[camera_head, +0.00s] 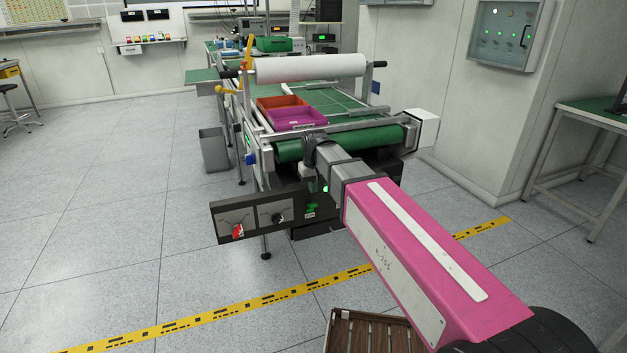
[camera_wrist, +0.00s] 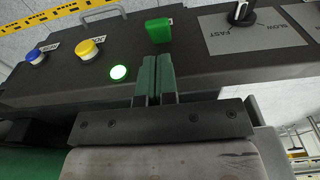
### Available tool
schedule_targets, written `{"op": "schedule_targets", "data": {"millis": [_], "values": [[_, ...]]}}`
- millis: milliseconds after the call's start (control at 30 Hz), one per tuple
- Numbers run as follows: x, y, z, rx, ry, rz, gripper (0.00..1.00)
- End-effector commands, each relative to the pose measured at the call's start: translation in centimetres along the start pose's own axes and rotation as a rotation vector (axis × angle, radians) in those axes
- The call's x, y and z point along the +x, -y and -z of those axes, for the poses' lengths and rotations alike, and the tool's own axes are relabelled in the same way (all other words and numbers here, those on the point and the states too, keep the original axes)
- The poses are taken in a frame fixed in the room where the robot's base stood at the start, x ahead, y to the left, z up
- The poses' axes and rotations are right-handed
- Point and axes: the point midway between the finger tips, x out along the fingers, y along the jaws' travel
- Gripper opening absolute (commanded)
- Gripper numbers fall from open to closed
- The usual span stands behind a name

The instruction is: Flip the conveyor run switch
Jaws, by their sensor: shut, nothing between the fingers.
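The control panel (camera_head: 258,213) hangs at the near end of the conveyor (camera_head: 350,138). A green switch (camera_head: 312,207) sits on its face, right of a black knob. In the wrist view the same green switch (camera_wrist: 159,29) stands out from the dark panel, beyond my fingertips and apart from them. My gripper (camera_wrist: 155,62) has its two green-padded fingers shut together with nothing between them. A lit green lamp (camera_wrist: 119,72) is just left of the fingers. In the head view my pink arm reaches over the panel and hides its right part.
A yellow button (camera_wrist: 87,48) and a blue button (camera_wrist: 35,56) are left of the lamp. A speed knob (camera_wrist: 240,12) marked FAST and SLOW is to the right. A red switch (camera_head: 238,231) is at the panel's left end. A brown crate (camera_head: 370,332) stands on the floor.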

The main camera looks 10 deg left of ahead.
Motion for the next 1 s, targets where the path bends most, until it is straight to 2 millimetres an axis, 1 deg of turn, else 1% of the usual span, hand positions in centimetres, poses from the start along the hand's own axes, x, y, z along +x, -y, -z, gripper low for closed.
{"op": "schedule_targets", "data": {"millis": [33, 200, 400, 533, 1000], "values": [[0.9, 0.0, 0.0, 0.0, 0.002, 0.0, 0.0], [3.1, 0.0, 0.0, 0.0, 0.002, 0.0, 0.0], [4.5, 0.0, 0.0, 0.0, 0.0, 0.0, 0.0], [4.8, 0.0, 0.0, 0.0, 0.0, 0.0, 0.0], [4.8, 0.0, -0.2, 0.0, -0.018, 0.0, 0.0]]}}
